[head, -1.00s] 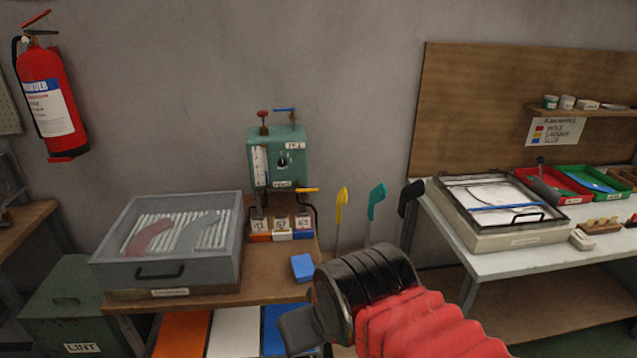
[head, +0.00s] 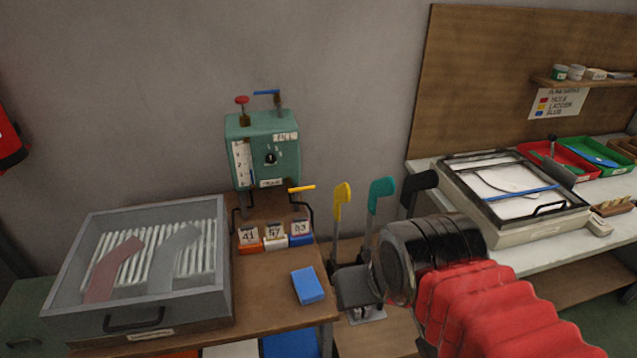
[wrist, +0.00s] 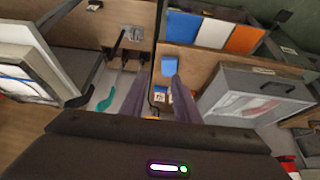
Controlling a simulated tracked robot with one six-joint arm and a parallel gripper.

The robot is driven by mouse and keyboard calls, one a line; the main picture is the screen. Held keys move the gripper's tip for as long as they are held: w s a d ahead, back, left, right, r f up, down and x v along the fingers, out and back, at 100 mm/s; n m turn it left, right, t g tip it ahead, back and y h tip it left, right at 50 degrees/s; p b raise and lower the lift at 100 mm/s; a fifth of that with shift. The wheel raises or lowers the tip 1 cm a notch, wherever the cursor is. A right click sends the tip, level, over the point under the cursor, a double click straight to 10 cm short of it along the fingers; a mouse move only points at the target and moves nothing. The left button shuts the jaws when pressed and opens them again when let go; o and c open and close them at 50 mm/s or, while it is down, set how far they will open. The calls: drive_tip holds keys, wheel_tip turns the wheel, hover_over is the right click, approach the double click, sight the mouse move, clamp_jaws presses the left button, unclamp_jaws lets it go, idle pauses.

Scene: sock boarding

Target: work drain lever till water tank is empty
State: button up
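The green water tank (head: 262,150) stands at the back of the wooden table against the wall, with a sight gauge (head: 243,163) on its front left. A yellow lever (head: 302,188) sticks out at its lower right; I cannot tell for sure that it is the drain lever. A blue lever (head: 267,92) and a red knob (head: 242,100) are on top. My gripper (head: 358,290) is in front of and right of the tank, apart from it. In the wrist view, the two fingers of my gripper (wrist: 158,78) are spread with nothing held.
Numbered blocks (head: 275,236) sit below the tank. A blue block (head: 307,286) lies at the table's right edge. A grey clear-topped box (head: 215,290) fills the left. A white-topped bench is farther right.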

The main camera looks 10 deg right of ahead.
drive_tip(key=shift+w, duration=0.15)
drive_tip(key=w+d+f+n+t+h, duration=0.1)
drive_tip(key=w+d+n+t, duration=0.3)
drive_tip(key=w, duration=0.8)
drive_tip(key=w+d+n+t+h, duration=0.1)
drive_tip(key=w+d+n, duration=0.4)
drive_tip(key=w, duration=0.8)
drive_tip(key=n+t+y, duration=0.4)
drive_tip(key=n+y, duration=0.4)
drive_tip(key=n, duration=0.5)
approach(309, 189)
drive_tip(key=f+v, duration=0.1)
drive_tip(key=v, duration=0.2)
drive_tip(key=shift+d+r, duration=0.1)
drive_tip(key=shift+r, duration=0.25)
drive_tip(key=x, duration=1.3)
drive_tip(key=shift+w+a, duration=0.25)
drive_tip(key=shift+w, duration=0.1)
